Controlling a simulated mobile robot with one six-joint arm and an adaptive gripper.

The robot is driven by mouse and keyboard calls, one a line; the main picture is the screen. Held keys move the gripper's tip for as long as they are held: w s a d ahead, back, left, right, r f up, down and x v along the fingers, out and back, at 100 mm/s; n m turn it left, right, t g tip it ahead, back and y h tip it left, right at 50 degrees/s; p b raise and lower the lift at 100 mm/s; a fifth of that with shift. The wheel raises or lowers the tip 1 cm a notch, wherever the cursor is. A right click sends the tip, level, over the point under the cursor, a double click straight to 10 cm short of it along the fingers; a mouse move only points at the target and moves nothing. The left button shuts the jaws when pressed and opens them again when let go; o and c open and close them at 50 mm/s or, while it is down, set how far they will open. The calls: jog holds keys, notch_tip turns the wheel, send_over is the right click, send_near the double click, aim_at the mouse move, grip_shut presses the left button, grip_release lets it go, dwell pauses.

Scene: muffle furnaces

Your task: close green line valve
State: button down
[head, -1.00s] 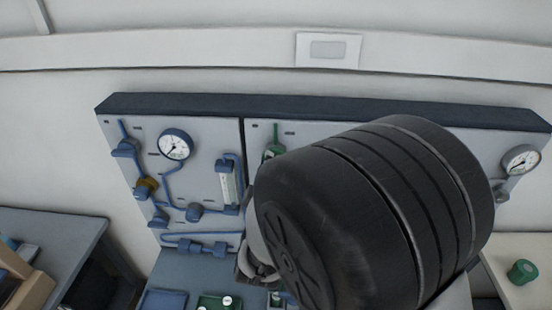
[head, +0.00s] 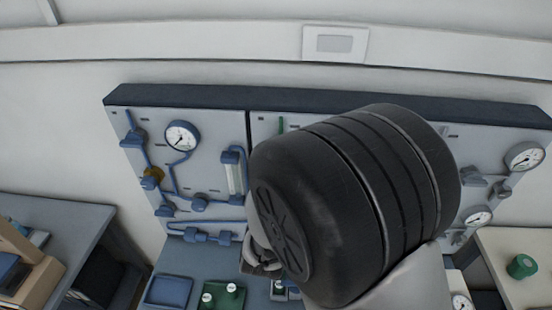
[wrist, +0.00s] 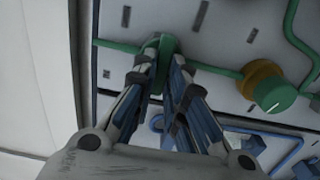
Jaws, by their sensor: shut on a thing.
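In the wrist view a green line runs across a pale grey panel to a green valve handle (wrist: 166,45). My gripper (wrist: 163,65) is shut on this handle, with one finger on each side of it.
An ochre fitting with a green knob (wrist: 272,94) sits on the green line to the right. The blue-line panel (head: 150,115) is left of my arm. Gauges (head: 524,157) are at right. A bench with a green tray (head: 222,298) lies below.

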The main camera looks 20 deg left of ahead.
jog(key=c, duration=1.6)
grip_release()
jog(key=v, duration=0.7)
jog(key=shift+s, duration=0.25)
